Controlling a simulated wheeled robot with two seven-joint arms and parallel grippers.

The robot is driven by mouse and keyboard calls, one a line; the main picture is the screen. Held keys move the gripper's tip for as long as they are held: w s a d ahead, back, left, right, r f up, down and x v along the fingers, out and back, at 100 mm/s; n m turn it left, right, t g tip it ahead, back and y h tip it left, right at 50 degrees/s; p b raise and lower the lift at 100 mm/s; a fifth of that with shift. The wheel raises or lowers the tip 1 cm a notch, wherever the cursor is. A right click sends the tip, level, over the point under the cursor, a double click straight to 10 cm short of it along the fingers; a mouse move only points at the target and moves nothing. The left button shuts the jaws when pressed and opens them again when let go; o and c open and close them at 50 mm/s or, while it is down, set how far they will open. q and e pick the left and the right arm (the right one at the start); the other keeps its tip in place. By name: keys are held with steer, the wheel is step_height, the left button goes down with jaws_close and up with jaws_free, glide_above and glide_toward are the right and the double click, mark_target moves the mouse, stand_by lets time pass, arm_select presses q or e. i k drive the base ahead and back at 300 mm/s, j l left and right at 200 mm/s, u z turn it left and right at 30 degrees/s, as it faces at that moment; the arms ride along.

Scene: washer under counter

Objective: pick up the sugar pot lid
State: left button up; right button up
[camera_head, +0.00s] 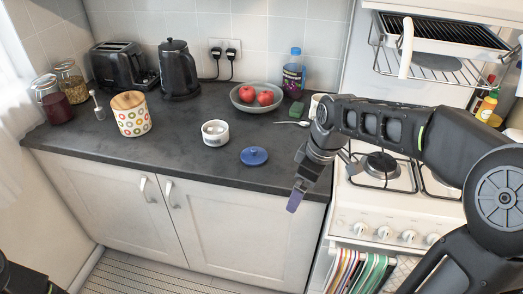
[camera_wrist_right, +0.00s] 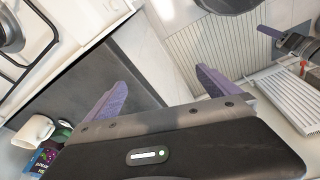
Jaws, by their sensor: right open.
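The sugar pot lid, blue with a small knob (camera_head: 254,156), lies on the dark counter near its front edge in the head view. The white sugar pot (camera_head: 215,132) stands open, to the left of and behind the lid. My right gripper (camera_head: 296,197) hangs at the counter's front edge, to the right of the lid and apart from it. In the right wrist view its purple fingers (camera_wrist_right: 164,96) are spread with nothing between them. The lid does not show there. A purple finger of my left gripper (camera_wrist_right: 271,33) shows at the upper right of that view; its opening is unclear.
A spoon (camera_head: 291,123), a bowl with red apples (camera_head: 256,105) and a blue-capped bottle (camera_head: 293,75) are behind the lid. A patterned canister (camera_head: 131,121) and kettle (camera_head: 178,75) stand left. The stove (camera_head: 385,205) adjoins at right. Counter around the lid is clear.

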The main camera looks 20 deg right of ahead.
mark_target(253, 156)
steer(key=i+j, duration=0.15)
steer(key=i, duration=0.7)
